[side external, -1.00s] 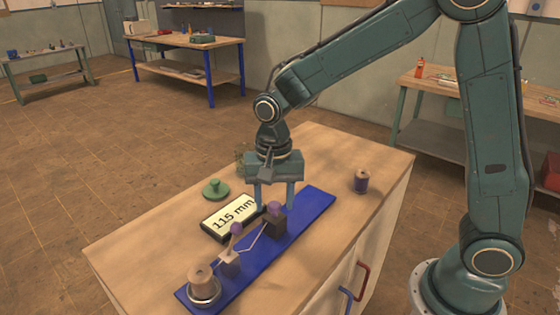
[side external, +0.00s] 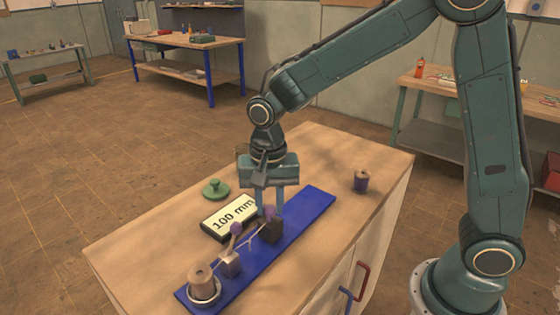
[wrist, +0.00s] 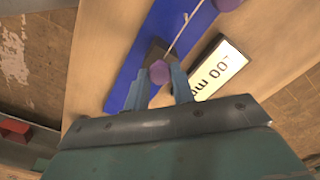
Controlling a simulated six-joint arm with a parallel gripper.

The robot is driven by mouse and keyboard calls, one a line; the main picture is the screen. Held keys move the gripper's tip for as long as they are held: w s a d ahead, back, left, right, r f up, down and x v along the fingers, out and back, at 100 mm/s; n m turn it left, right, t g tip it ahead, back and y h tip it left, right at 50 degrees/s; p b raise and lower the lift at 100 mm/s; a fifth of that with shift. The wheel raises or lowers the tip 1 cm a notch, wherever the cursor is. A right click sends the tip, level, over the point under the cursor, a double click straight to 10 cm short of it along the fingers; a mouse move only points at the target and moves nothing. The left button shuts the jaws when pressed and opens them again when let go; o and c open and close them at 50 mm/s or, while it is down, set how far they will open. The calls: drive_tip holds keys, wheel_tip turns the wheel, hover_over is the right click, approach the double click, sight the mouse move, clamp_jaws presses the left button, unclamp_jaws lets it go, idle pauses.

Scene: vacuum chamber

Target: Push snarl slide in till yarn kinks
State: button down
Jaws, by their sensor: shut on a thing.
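The snarl slide is a dark block (side external: 272,233) with a purple knob (side external: 268,213), on a blue base (side external: 312,208). My gripper (side external: 270,213) is shut on it from above; in the wrist view the fingers (wrist: 160,90) stand either side of the knob (wrist: 159,72). Pale yarn (wrist: 180,33) runs from the slide to a grey block (side external: 231,264) with another purple knob (side external: 236,229). The yarn looks nearly straight; fine kinks are too small to tell. A display (side external: 230,218) beside the base reads 100 mm.
A tan spool (side external: 202,277) stands in a cup at the near end of the base. A green knobbed piece (side external: 216,189) lies behind the display. A dark spool (side external: 361,181) stands right of the base. The bench's back right is clear.

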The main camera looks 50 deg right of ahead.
drive_tip(key=c, duration=1.2)
unclamp_jaws()
drive_tip(key=shift+r, duration=0.1)
wheel_tip(320, 180, up, 14)
drive_tip(key=shift+f, duration=0.15)
drive_tip(key=s+d+n+t, duration=0.2)
drive_tip(key=s+d+n, duration=0.1)
drive_tip(key=s, duration=0.3)
drive_tip(key=s+d+n+t, duration=0.1)
drive_tip(key=s+d+n, duration=0.2)
drive_tip(key=s, duration=0.4)
drive_tip(key=s+d+n+t, duration=0.2)
drive_tip(key=s+d+n, duration=0.1)
drive_tip(key=s, duration=0.3)
drive_tip(key=shift+s+d+f+t, duration=0.25)
drive_tip(key=shift+s+f+t, duration=0.05)
drive_tip(key=shift+s, duration=0.05)
